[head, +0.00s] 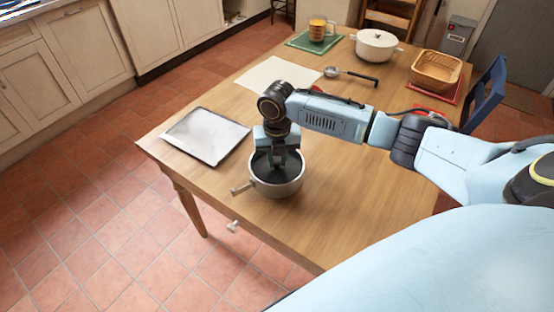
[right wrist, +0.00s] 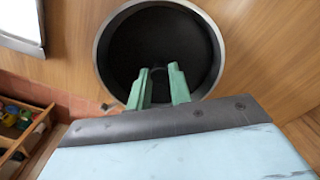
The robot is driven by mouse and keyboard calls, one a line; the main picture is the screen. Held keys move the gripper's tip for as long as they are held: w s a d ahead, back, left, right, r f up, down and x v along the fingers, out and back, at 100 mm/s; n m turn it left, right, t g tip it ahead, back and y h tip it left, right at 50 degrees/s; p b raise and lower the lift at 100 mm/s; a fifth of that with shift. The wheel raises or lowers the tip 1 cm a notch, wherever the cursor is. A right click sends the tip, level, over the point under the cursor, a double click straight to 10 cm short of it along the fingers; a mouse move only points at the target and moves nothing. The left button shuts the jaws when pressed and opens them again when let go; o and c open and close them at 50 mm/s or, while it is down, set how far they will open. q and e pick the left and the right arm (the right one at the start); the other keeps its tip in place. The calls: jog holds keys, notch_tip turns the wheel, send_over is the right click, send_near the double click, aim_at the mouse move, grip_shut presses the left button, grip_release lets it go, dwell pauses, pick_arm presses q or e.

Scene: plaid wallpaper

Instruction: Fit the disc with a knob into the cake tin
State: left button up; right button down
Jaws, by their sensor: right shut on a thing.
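The cake tin (head: 278,190) is a round grey metal tin near the table's front left edge, with a short handle-like piece on its left side. In the right wrist view its rim (right wrist: 101,52) rings the dark disc (right wrist: 140,38), which fills nearly all of the opening. My right gripper (head: 277,162) points down into the tin from above. Its green fingers (right wrist: 160,88) are shut on the knob of the disc, near the disc's middle. The knob is mostly hidden between the fingers. I cannot tell whether the disc rests on the tin's bottom. My left gripper is not in view.
A metal tray (head: 206,136) lies left of the tin. Behind are a paper sheet (head: 275,75), a ladle (head: 350,75), a white pot (head: 376,45), a jug (head: 317,29) on a green mat and a wicker basket (head: 437,70). The table (head: 350,180) is clear right of the tin.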

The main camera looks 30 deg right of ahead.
jog(key=shift+w+f, duration=0.1)
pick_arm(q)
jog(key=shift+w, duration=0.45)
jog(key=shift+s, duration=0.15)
pick_arm(e)
jog(key=shift+f, duration=0.1)
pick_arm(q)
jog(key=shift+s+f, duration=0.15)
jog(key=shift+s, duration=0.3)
pick_arm(e)
jog(key=shift+f, duration=0.5)
jog(key=c, duration=1.3)
grip_release()
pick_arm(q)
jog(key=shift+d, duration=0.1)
